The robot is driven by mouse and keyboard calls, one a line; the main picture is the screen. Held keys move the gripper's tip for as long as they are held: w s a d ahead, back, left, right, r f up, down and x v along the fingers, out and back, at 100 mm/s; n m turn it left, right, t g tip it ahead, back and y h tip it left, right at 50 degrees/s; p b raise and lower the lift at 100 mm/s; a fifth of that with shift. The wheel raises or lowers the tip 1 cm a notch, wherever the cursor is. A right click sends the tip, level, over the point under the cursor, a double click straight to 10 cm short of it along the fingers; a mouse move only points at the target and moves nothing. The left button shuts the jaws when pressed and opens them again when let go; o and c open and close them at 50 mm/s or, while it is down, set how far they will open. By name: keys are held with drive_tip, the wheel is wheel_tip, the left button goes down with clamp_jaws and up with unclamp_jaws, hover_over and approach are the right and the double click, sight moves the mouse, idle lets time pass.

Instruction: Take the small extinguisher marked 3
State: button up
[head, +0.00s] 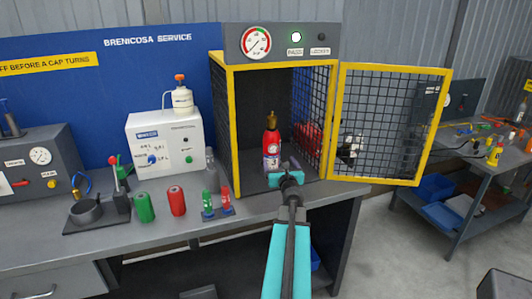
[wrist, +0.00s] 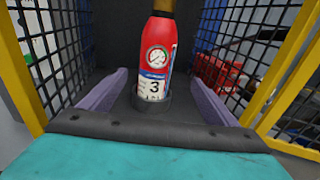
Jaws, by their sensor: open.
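The small red extinguisher (head: 271,143) with a brass top stands upright in the open cage cabinet (head: 232,125). In the wrist view the extinguisher (wrist: 155,60) shows a gauge and a white label with a 3. Its base sits in a dark round holder or foot. My gripper (head: 284,168) is at the cabinet's front opening, in front of the extinguisher. In the wrist view my gripper (wrist: 155,92) is open, with one finger to the left and one to the right of the extinguisher's lower part.
The yellow-framed mesh door (head: 421,125) stands open to the right. Mesh walls flank the cabinet inside. A red object (wrist: 215,75) shows behind the right mesh. Red (head: 177,201) and green (head: 144,207) cylinders stand on the bench to the left.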

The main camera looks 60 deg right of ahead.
sight(273, 152)
drive_tip(key=shift+w, duration=0.3)
drive_tip(key=shift+p+x, duration=0.7)
drive_tip(key=shift+x, duration=3.35)
drive_tip(key=shift+d, duration=0.1)
drive_tip(key=shift+p+x, duration=0.65)
drive_tip(key=shift+x, duration=1.1)
drive_tip(key=shift+w+d+f, duration=0.1)
drive_tip(key=shift+w+d, duration=0.4)
drive_tip(key=shift+w, duration=0.3)
clamp_jaws()
